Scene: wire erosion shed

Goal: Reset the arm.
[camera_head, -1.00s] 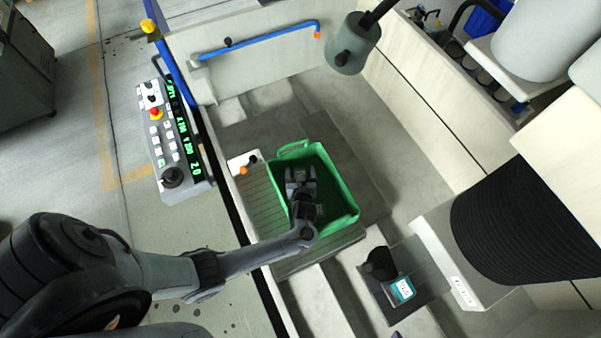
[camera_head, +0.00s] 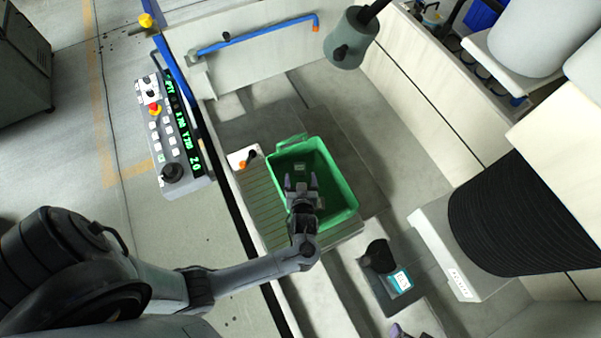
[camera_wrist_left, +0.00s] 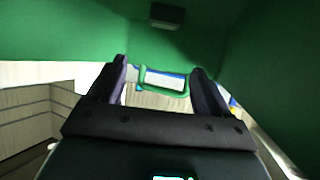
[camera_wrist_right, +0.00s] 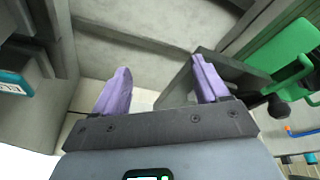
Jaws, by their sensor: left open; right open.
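My left gripper (camera_head: 300,183) is open over the green bin (camera_head: 345,190), with its fingers above the bin's near part. A small dark block (camera_head: 299,167) lies on the bin floor just beyond the fingertips. It also shows as a dark block (camera_wrist_left: 167,15) at the top of the left wrist view, apart from my open left fingers (camera_wrist_left: 158,68). In the right wrist view my right gripper (camera_wrist_right: 160,68) is open with nothing between its purple fingers. In the head view only a bit of the right gripper (camera_head: 398,331) shows at the bottom edge.
A control panel (camera_head: 165,135) stands left of the bin. A dark fixture with a teal label (camera_head: 400,282) lies to the lower right. A grey lamp head (camera_head: 345,45) hangs above the tank, and a black bellows (camera_head: 515,225) is at right. A blue pipe (camera_head: 255,35) runs along the back wall.

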